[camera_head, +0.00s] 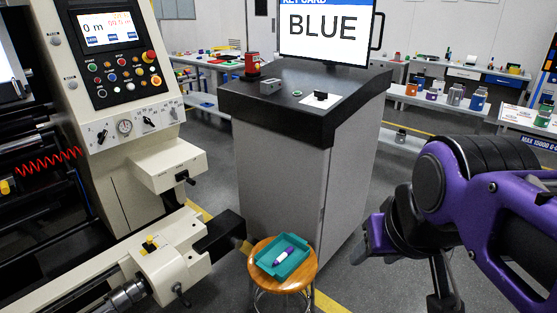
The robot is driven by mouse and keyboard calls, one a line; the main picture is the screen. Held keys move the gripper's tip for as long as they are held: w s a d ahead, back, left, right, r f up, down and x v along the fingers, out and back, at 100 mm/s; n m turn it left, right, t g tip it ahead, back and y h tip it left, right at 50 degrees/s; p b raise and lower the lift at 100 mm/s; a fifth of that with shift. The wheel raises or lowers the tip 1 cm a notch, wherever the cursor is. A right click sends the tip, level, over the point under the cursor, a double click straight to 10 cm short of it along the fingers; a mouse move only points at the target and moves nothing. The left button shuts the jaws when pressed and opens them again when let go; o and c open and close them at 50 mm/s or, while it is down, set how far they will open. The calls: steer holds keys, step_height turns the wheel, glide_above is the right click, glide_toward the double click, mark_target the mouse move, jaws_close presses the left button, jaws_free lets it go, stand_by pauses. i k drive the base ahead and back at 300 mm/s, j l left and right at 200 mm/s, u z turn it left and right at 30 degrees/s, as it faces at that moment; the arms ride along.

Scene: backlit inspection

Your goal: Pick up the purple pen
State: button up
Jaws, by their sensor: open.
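The purple pen (285,254), with a purple body and a white end, lies at a slant in a shallow teal tray (263,262). The tray rests on a round wooden stool (284,284) low in the middle of the view. My purple and black arm comes in from the right. My gripper (378,238) is at the arm's left end, to the right of the stool and apart from the pen. It is open, with nothing seen in it; its fingers are partly hidden by my own arm.
A grey cabinet with a dark top (300,105) stands behind the stool, bearing a monitor (326,30) reading "BLUE". A cream machine (165,250) reaches close to the stool's left side. Benches with small objects (440,98) stand farther back. Floor shows between stool and arm.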

mark_target(290, 249)
steer(key=i+l+u, duration=0.2)
steer(key=l, duration=0.2)
steer(key=l+u, duration=0.2)
steer(key=l, duration=0.15)
steer(key=i+l+u, duration=0.2)
steer(key=l, duration=0.15)
steer(key=l+u, duration=0.2)
steer(key=l, duration=0.2)
steer(key=i+l+u, duration=0.5)
steer(key=l, duration=0.2)
steer(key=k+j, duration=0.05)
steer(key=k, duration=0.05)
